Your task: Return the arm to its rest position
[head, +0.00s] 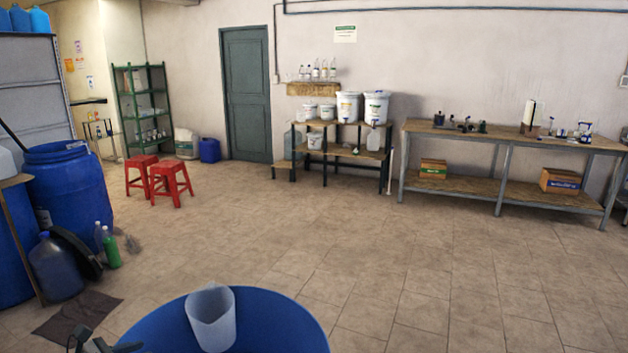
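The tip of my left gripper (104,345) shows at the bottom left edge of the head view, dark and mostly cut off by the frame. It is to the left of a large round blue drum (275,325) and apart from the translucent jug. I see nothing held in the visible part, but how far its fingers are spread is unclear. The translucent white jug (211,318) is at the drum's left part, with its open mouth facing up. My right gripper is not in view.
Blue drums (72,190) stand at the left, with a dark blue water bottle (56,268) and a green bottle (110,248) on the floor. Red stools (171,181), a shelf of white buckets (347,107) and a workbench (500,136) are farther back. The middle floor is clear.

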